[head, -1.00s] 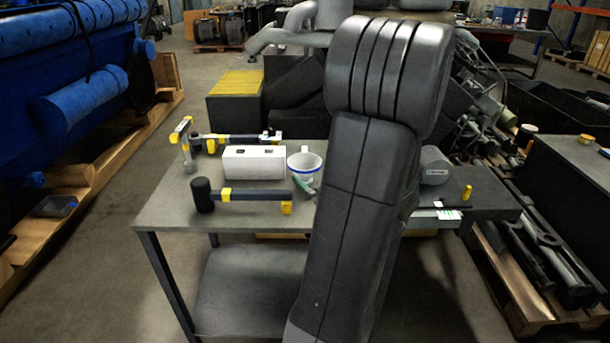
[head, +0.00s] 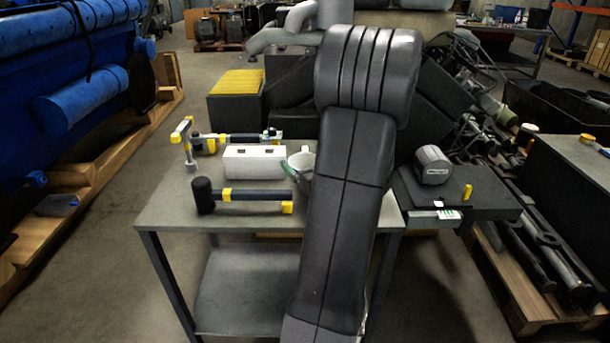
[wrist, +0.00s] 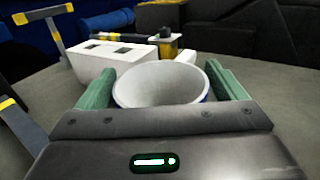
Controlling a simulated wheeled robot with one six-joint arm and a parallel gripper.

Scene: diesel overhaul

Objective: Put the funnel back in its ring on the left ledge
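The funnel (wrist: 160,85) is a white, round-mouthed vessel with a dark blue rim, and it stands upright at the bench's right part. It shows partly in the head view (head: 304,162), where my arm covers its right side. My gripper (wrist: 163,84) has a green finger on each side of the funnel. The fingers are wide apart, and I see no clear grip on the wall. The funnel's lower part is hidden. I cannot make out a ring or a left ledge in either view.
A white box (head: 255,162) stands left of the funnel on the grey bench (head: 165,212). A dark side shelf (head: 485,205) at right carries a grey cylinder (head: 433,165).

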